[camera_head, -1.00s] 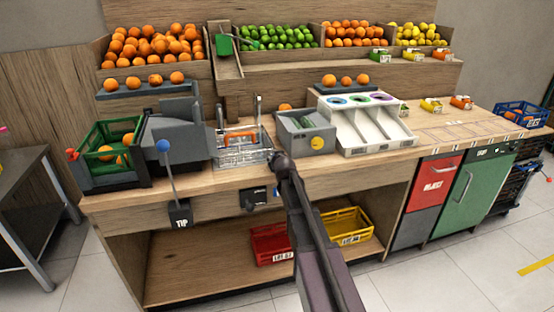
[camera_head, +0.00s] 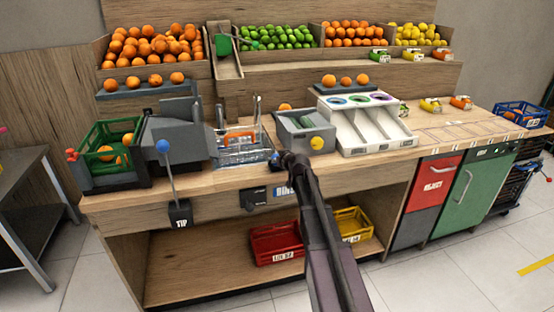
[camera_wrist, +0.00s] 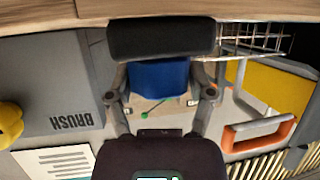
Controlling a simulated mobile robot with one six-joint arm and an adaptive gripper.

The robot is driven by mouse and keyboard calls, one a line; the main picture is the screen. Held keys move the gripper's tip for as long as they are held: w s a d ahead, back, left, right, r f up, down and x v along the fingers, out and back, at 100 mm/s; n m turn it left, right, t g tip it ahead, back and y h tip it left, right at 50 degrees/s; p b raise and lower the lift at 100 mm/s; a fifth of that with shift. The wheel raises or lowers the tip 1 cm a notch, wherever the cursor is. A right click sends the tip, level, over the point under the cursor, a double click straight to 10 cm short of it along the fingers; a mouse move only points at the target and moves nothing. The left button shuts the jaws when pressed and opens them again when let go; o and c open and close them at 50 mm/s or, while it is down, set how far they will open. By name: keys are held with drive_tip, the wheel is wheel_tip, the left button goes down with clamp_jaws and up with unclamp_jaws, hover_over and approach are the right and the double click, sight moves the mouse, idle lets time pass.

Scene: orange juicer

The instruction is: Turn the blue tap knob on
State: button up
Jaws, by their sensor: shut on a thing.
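The blue tap knob (camera_wrist: 158,80) fills the space between my fingers in the wrist view. In the head view only a small blue part of it (camera_head: 275,155) shows at the counter's front edge, left of my gripper's tip. My gripper (camera_head: 285,158) is shut on the knob, with a dark finger pad above it in the wrist view. Much of the knob and its base is hidden by my fingers, so its turn angle cannot be told.
A wire basket (camera_head: 245,155) with an orange-handled tool (camera_wrist: 258,130) sits beside the knob. The grey BRUSH unit (camera_head: 305,146) has a yellow knob (camera_head: 317,143). A blue-topped TIP lever (camera_head: 163,146) stands left. Red (camera_head: 276,244) and yellow (camera_head: 352,222) crates sit below.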

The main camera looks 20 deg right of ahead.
drive_tip(key=shift+w+d+n+y, duration=0.1)
drive_tip(key=shift+w+n+y, duration=0.05)
drive_tip(key=shift+n+y, duration=0.15)
drive_tip(key=n+g+y, duration=0.2)
drive_tip(key=n+y, duration=0.2)
drive_tip(key=shift+y, duration=0.3)
drive_tip(key=shift+n+g+y, duration=0.9)
drive_tip(key=shift+n, duration=0.2)
drive_tip(key=o, duration=1.1)
drive_tip(key=shift+f, duration=0.1)
drive_tip(key=shift+s+a+m+t+h, duration=0.2)
drive_tip(key=shift+m+t+h, duration=0.1)
drive_tip(key=shift+m+h, duration=0.1)
